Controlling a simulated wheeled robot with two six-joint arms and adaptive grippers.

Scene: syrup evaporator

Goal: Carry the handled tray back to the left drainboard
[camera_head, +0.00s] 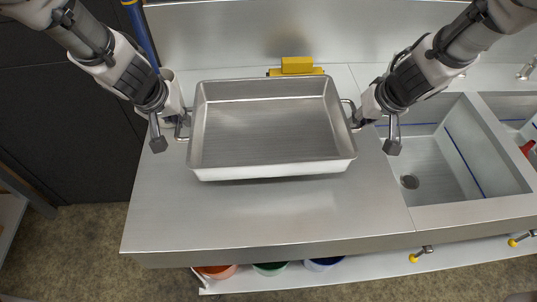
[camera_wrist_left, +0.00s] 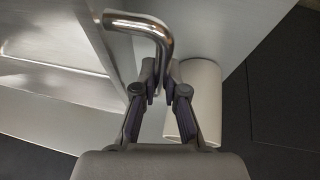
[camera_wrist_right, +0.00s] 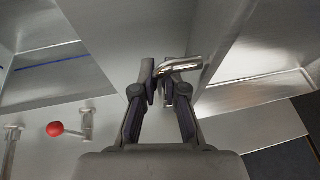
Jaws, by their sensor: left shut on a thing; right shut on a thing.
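The handled tray (camera_head: 272,171) is an empty, rectangular steel pan over the left drainboard (camera_head: 270,217), level as far as I can see. A dark strip shows under its front edge; I cannot tell whether it touches the board. My left gripper (camera_head: 181,122) is shut on the tray's left handle, a bent metal bar in the left wrist view (camera_wrist_left: 150,25). My right gripper (camera_head: 361,117) is shut on the right handle, which also shows in the right wrist view (camera_wrist_right: 180,65).
A white cylinder (camera_wrist_left: 197,90) stands close beside my left gripper. A yellow object (camera_head: 297,66) is behind the tray by the backsplash. Sink basins (camera_head: 430,165) lie to the right. The drainboard's front is clear. Buckets (camera_head: 270,268) stand below.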

